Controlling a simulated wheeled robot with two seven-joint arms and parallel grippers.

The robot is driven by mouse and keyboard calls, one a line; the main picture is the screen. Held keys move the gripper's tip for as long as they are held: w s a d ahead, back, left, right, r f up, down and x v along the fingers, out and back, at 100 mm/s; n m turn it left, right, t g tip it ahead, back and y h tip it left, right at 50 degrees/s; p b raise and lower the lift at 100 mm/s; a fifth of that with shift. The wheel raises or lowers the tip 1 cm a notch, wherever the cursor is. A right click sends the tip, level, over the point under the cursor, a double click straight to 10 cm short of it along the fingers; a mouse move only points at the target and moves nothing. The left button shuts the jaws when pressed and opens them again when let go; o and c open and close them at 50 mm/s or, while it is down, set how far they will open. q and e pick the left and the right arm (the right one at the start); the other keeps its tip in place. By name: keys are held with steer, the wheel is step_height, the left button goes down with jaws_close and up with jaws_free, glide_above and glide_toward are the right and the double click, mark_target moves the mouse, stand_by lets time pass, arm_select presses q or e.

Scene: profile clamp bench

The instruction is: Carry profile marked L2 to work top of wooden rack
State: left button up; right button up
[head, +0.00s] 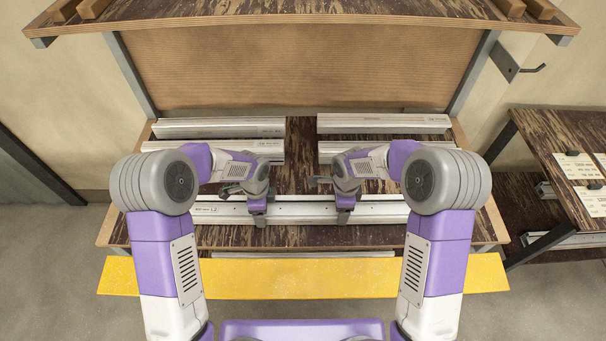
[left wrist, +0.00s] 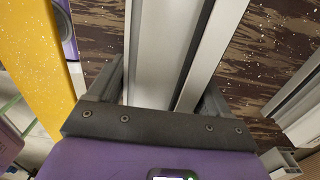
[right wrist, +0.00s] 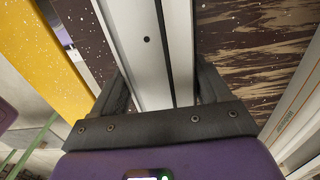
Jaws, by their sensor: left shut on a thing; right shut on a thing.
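A long silver profile (head: 302,211) lies crosswise in front of me, low over the dark streaked wooden top (head: 302,237). Small lettering near its left end seems to end in L2. My left gripper (head: 258,217) is shut on it left of its middle, and my right gripper (head: 345,215) is shut on it right of its middle. The left wrist view shows the profile (left wrist: 155,50) between the left fingers. The right wrist view shows it (right wrist: 142,60) between the right fingers. I cannot tell whether it touches the top.
Silver profiles lie at the back left (head: 220,128) and back right (head: 383,123) of the top. An upper shelf (head: 300,12) overhangs the back. A yellow strip (head: 302,278) runs in front. A second dark table (head: 550,135) with paper cards stands at the right.

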arm_select(q)
steer(key=shift+w+f, duration=0.1)
steer(key=shift+f, duration=0.15)
arm_select(e)
steer(key=shift+f, duration=0.3)
arm_select(q)
steer(key=o, duration=1.5)
arm_select(e)
steer(key=o, duration=1.5)
arm_select(q)
steer(key=o, duration=0.3)
arm_select(e)
steer(key=o, duration=0.4)
steer(key=shift+c, duration=0.2)
steer(key=shift+r, duration=0.1)
arm_select(q)
step_height(320, 180, up, 12)
arm_select(e)
step_height(320, 180, up, 12)
